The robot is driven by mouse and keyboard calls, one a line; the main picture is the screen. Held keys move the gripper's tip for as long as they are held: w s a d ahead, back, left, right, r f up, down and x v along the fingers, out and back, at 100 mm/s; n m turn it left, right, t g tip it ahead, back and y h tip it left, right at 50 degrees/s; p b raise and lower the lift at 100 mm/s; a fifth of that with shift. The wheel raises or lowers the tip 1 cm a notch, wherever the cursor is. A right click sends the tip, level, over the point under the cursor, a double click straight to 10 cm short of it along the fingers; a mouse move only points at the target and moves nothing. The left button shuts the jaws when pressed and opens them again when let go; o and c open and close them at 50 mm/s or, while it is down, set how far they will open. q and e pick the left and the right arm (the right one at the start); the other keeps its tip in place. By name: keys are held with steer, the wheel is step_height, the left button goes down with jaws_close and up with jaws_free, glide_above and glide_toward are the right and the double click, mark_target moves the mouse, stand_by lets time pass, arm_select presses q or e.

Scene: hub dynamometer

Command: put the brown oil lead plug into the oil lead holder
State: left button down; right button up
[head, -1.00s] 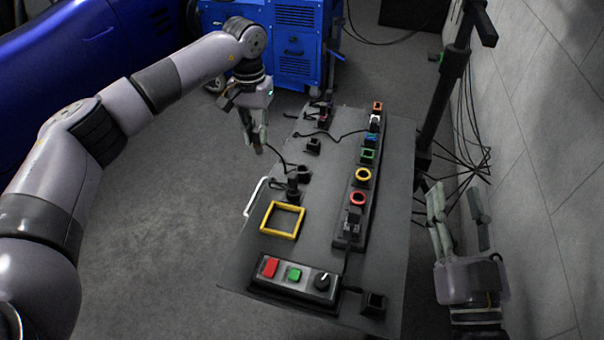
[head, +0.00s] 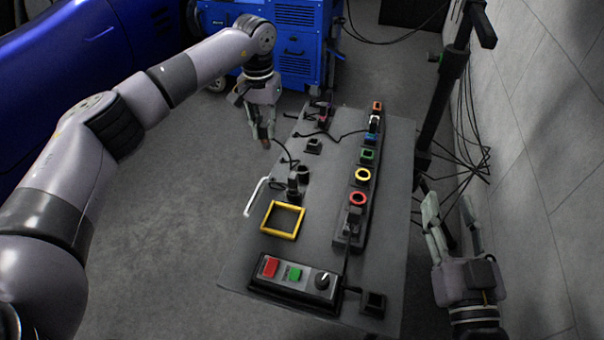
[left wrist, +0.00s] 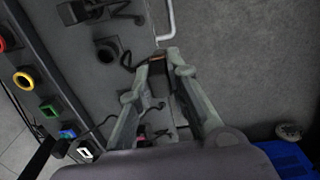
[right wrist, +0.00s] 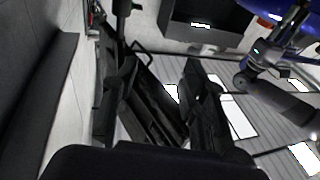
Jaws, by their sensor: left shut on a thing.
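My left gripper (head: 264,143) is shut on a small brown-tipped plug (left wrist: 161,54) and holds it off the left edge of the grey bench. The fingers hide most of the plug. A thin black lead runs from it toward the bench. A black holder with a round opening (left wrist: 106,50) stands on the bench near the gripper; it also shows in the head view (head: 303,173). I cannot tell from markings whether it is the oil lead holder. My right gripper (head: 449,203) is open and empty to the right of the bench, near the wall.
A strip with coloured sockets (head: 363,175) runs along the bench's right side. A yellow square frame (head: 283,220), a white handle (head: 256,196) and a button box (head: 295,279) are at the near end. A blue cabinet (head: 297,50) stands behind. The floor left of the bench is clear.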

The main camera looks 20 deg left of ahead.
arm_select(q)
steer(key=d+p, duration=0.1)
steer(key=d, duration=0.8)
steer(key=shift+s+d+p, duration=0.15)
steer(key=shift+d+p, duration=0.05)
steer(key=shift+p, duration=0.1)
arm_select(e)
step_height(320, 180, down, 8)
steer(key=s+d+g+h, duration=0.1)
steer(key=g, duration=0.3)
steer(key=shift+d+r+g+h, duration=0.15)
steer(key=shift+d+g+h, duration=0.1)
steer(key=shift+g+h, duration=0.05)
arm_select(q)
steer(key=shift+f+b, duration=0.95)
steer(key=shift+f, duration=0.95)
arm_select(e)
step_height(320, 180, up, 8)
steer(key=a+t+y, duration=0.1)
steer(key=t, duration=0.4)
steer(key=shift+w+a+r+y, duration=0.25)
steer(key=shift+w+y, duration=0.15)
arm_select(q)
steer(key=shift+f, duration=0.1)
arm_select(e)
steer(key=shift+r, duration=0.1)
